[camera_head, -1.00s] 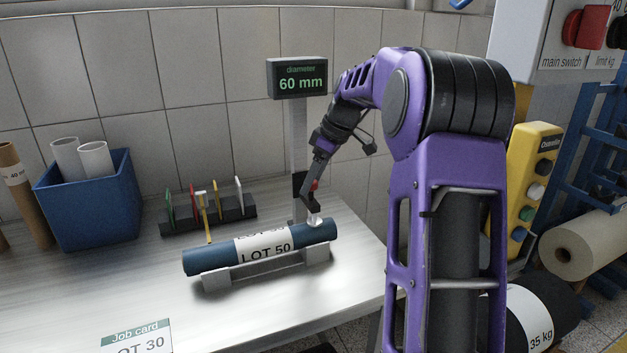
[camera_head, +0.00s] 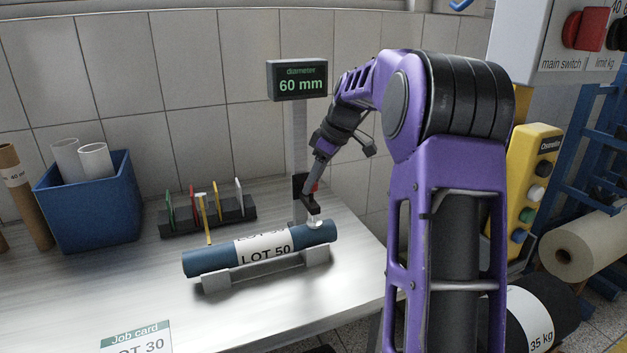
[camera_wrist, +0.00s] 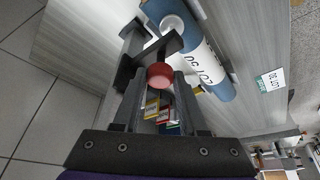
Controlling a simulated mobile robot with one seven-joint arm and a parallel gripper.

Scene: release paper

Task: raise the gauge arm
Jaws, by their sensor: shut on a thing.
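The gauge is a grey post (camera_head: 299,150) with a display (camera_head: 297,80) reading "diameter 60 mm". Its dark gauge arm (camera_wrist: 150,55) has a red knob (camera_wrist: 160,76) and a white tip (camera_wrist: 172,24). In the head view the white tip (camera_head: 315,223) is at the right end of the blue LOT 50 roll (camera_head: 212,262); I cannot tell whether it touches. The roll lies on a grey cradle (camera_head: 216,282) and shows in the wrist view (camera_wrist: 218,85). My gripper (camera_wrist: 160,84) is shut on the red knob. In the head view my gripper (camera_head: 312,190) is beside the post.
A rack (camera_head: 232,216) of coloured tags and a blue bin (camera_head: 92,205) with white tubes stand at the left. A job card (camera_head: 137,338) reading LOT 30 is at the front. A yellow button box (camera_head: 531,185) hangs at the right.

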